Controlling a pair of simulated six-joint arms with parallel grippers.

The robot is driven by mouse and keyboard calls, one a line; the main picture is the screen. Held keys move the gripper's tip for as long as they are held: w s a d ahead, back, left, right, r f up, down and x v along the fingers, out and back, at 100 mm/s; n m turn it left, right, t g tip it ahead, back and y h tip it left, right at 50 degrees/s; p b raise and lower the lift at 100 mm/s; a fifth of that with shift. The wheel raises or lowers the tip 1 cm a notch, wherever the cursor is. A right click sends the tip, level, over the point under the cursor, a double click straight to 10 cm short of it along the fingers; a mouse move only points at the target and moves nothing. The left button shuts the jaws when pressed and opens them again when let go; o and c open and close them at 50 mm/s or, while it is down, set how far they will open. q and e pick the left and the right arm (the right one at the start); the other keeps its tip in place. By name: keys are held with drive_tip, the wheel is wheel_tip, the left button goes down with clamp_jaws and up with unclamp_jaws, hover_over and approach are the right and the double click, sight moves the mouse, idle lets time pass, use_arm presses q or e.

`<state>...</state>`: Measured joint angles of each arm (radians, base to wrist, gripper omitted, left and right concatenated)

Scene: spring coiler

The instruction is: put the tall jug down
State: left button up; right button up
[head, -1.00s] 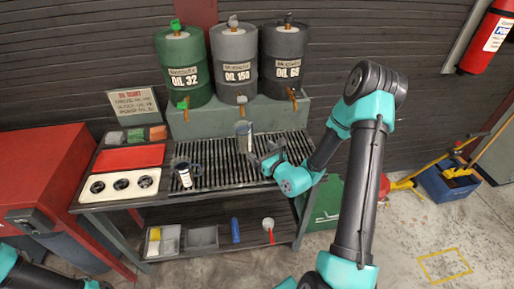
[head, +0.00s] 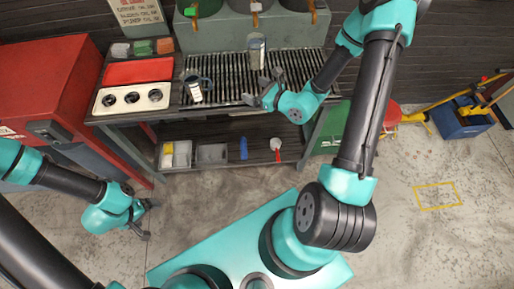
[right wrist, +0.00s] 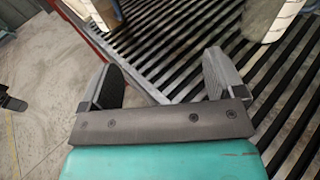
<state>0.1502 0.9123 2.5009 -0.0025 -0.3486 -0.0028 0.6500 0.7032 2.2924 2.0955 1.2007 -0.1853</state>
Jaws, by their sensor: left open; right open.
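A tall grey jug with a pale label (head: 257,52) stands upright on the slatted grate at the back of the bench. A shorter dark jug with a handle and a white label (head: 196,90) stands on the grate to its left. My right gripper (head: 263,87) is open and empty over the front of the grate, apart from the tall jug. In the right wrist view the open fingers (right wrist: 155,85) have only slats and floor between them. Lower parts of both jugs show at that view's top edge. My left gripper (head: 149,220) is open and empty, low over the floor.
Oil drums (head: 242,8) stand behind the grate (head: 225,68). A red tray (head: 138,71) and a cream panel with three dark rings (head: 131,97) are left of it. The shelf below holds bins (head: 212,153), a blue cylinder (head: 243,148) and a red-handled tool (head: 277,148).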

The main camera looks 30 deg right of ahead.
drive_tip(key=s+a+f+n+g+y, duration=0.2)
drive_tip(key=s+a+f+n+g, duration=0.4)
drive_tip(key=s, duration=0.4)
drive_tip(key=s+a+f+n+g+y, duration=0.1)
drive_tip(key=s+a+f+n+g, duration=0.35)
drive_tip(key=s+n+g, duration=0.4)
drive_tip(key=d+f+n+g+h, duration=0.2)
drive_tip(key=d+f+n+h, duration=0.4)
drive_tip(key=n, duration=0.5)
drive_tip(key=w+a+f+n+t, duration=0.1)
drive_tip(key=w+a+n+t, duration=0.1)
drive_tip(key=w+a+n, duration=0.1)
drive_tip(key=shift+w+a+f+n+t, duration=0.35)
drive_tip(key=shift+w+f+n, duration=0.1)
drive_tip(key=shift+w, duration=0.4)
